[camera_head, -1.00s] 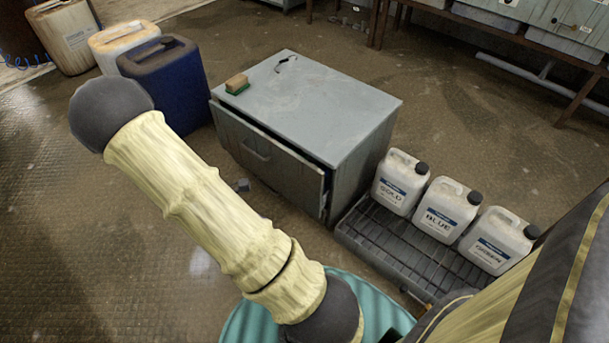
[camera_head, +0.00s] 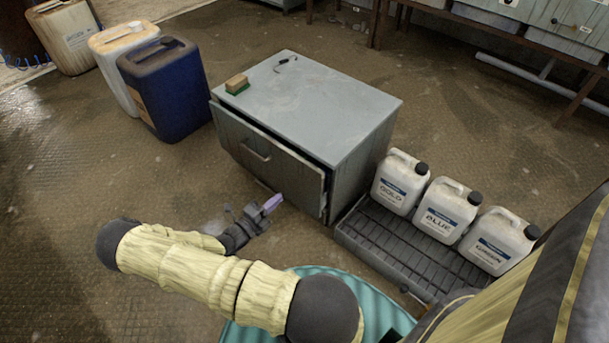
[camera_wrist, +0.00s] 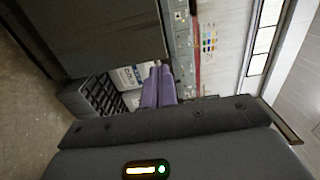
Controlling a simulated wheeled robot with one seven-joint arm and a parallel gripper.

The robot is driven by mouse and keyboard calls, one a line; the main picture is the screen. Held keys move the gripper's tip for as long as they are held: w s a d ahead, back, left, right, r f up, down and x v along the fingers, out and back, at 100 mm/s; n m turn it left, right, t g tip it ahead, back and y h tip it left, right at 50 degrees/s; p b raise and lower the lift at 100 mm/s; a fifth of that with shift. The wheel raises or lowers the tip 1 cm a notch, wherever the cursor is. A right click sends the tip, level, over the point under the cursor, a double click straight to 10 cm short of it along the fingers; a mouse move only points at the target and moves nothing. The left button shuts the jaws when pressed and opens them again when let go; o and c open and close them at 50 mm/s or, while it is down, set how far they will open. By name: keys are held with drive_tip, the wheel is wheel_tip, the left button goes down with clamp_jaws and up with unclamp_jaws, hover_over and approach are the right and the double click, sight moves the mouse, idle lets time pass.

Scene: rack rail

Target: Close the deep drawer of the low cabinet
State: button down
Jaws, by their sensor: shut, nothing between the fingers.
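The low grey cabinet (camera_head: 345,108) stands in the middle of the head view. Its deep drawer (camera_head: 262,158) is slightly open at the front, with a dark gap along its top and right side. The drawer has a bar handle (camera_head: 254,151). My gripper (camera_head: 272,203) is shut and empty, low in front of the drawer's lower part; I cannot tell whether it touches. The purple fingers (camera_wrist: 158,85) are together in the wrist view, and a dark grey panel, probably the cabinet (camera_wrist: 100,35), fills the upper left there.
A sponge (camera_head: 237,84) and a small dark hooked item (camera_head: 286,61) lie on the cabinet top. A black rack tray (camera_head: 385,240) with labelled white jugs (camera_head: 447,209) stands close on the right. A blue canister (camera_head: 168,88) stands on the left. The floor in front is clear.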

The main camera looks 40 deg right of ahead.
sight(311, 169)
drive_tip(key=d+b, duration=0.1)
drive_tip(key=d, duration=0.3)
drive_tip(key=d+b, duration=0.2)
drive_tip(key=d, duration=0.2)
drive_tip(key=w+d+b, duration=0.1)
drive_tip(key=d, duration=0.3)
drive_tip(key=shift+d+f, duration=0.2)
drive_tip(key=shift+d, duration=0.2)
drive_tip(key=shift+d+r+b, duration=0.15)
drive_tip(key=shift+d+b, duration=0.2)
drive_tip(key=shift+d, duration=0.2)
drive_tip(key=shift+d, duration=0.1)
